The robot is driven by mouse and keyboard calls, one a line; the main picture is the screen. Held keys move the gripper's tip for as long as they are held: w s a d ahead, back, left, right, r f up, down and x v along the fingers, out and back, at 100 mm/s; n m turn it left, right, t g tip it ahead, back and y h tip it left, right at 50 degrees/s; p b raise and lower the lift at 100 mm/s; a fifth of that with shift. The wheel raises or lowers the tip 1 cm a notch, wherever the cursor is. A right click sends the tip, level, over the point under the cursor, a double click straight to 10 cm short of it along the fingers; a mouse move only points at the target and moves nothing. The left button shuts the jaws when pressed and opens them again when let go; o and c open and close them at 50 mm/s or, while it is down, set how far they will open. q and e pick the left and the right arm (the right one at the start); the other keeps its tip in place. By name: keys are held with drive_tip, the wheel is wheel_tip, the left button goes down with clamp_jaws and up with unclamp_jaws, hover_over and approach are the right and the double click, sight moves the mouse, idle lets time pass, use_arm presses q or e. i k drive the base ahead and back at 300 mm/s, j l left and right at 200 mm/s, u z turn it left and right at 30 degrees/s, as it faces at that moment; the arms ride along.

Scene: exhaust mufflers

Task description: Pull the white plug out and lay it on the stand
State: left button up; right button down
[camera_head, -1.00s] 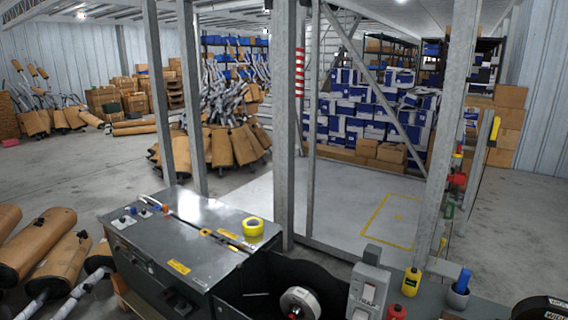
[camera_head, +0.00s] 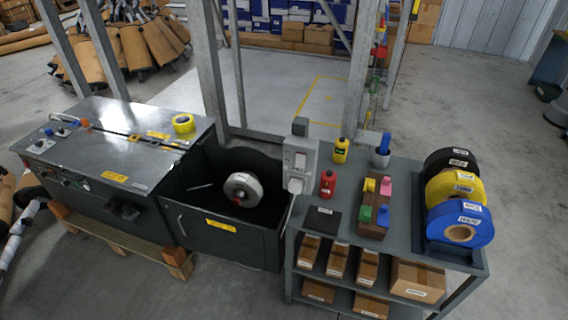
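A light grey switch box (camera_head: 299,152) stands upright at the left end of the grey shelf unit. A small white block (camera_head: 295,186) sits low on its front, with a pale cord-like strip (camera_head: 287,215) running down from it. It looks like the white plug, but it is too small to be sure. The grey shelf unit (camera_head: 408,178) has a flat top with free patches; I cannot tell whether it is the stand. A flat black plate (camera_head: 321,221) lies at its front left. Neither of my grippers is in view.
The shelf top holds red (camera_head: 328,184) and yellow (camera_head: 341,150) bottles, a brown block with coloured pieces (camera_head: 373,212) and large tape rolls (camera_head: 461,224). A dark machine (camera_head: 105,150) with an open bin (camera_head: 222,215) stands left. Metal posts (camera_head: 210,65) rise behind.

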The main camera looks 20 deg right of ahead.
sight(296, 185)
drive_tip(key=i+j, duration=0.1)
drive_tip(key=j, duration=0.3)
drive_tip(key=i+j, duration=0.15)
drive_tip(key=j, duration=0.25)
drive_tip(key=i+j, duration=0.1)
drive_tip(key=j, duration=0.25)
drive_tip(key=i+j, duration=0.15)
drive_tip(key=j, duration=0.25)
drive_tip(key=i+j, duration=0.1)
drive_tip(key=j, duration=0.3)
drive_tip(key=z, duration=1.15)
